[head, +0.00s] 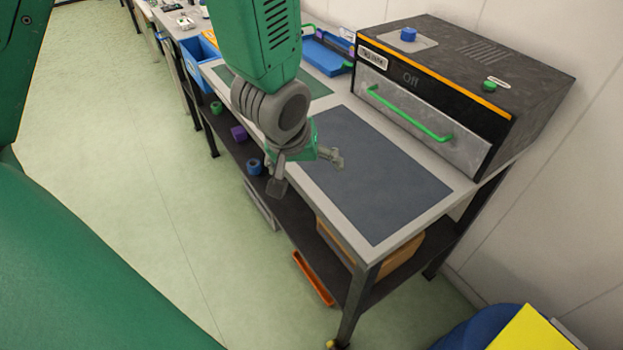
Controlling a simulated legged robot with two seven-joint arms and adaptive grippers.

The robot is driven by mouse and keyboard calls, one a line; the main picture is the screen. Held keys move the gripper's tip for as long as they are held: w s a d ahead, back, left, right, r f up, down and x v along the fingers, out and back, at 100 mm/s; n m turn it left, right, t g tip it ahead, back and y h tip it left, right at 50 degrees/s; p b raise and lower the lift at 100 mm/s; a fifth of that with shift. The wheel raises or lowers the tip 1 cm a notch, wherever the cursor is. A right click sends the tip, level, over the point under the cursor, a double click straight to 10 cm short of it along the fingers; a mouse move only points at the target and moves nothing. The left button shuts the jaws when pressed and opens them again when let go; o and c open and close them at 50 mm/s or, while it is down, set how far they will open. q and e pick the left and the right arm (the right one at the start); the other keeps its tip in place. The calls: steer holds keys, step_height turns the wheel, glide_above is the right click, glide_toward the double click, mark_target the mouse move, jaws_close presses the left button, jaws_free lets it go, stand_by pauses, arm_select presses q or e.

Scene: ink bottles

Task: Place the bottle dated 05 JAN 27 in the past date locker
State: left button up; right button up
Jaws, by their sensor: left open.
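My left gripper (308,174) hangs over the front edge of the bench, its two grey fingers spread apart. I see nothing between them. No bottle with a readable date shows in the head view. Small items stand on the lower shelf: a blue one (254,167), a purple one (239,133) and a green one (216,107). They are too small to tell whether they are bottles. I cannot make out a locker marked for past dates. My right gripper is not in view.
A black machine (470,75) with a metal front, green handle (410,115) and "Off" marking stands at the bench's back. A dark mat (375,180) lies bare. A cardboard box (400,255) and orange tray (313,278) are lower down. Floor at left is clear.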

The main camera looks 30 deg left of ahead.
arm_select(q)
steer(key=x, duration=0.6)
steer(key=shift+d+f+b, duration=0.15)
steer(key=shift+d+b, duration=0.15)
steer(key=shift+b, duration=0.05)
steer(key=shift+a+f, duration=0.1)
steer(key=shift+a, duration=0.05)
steer(key=shift+s+a, duration=0.1)
steer(key=shift+a, duration=0.05)
steer(key=c, duration=0.6)
steer(key=shift+d, duration=0.3)
jaws_close()
steer(key=shift+c, duration=2.2)
jaws_free()
steer(key=o, duration=1)
steer(key=shift+a, duration=0.15)
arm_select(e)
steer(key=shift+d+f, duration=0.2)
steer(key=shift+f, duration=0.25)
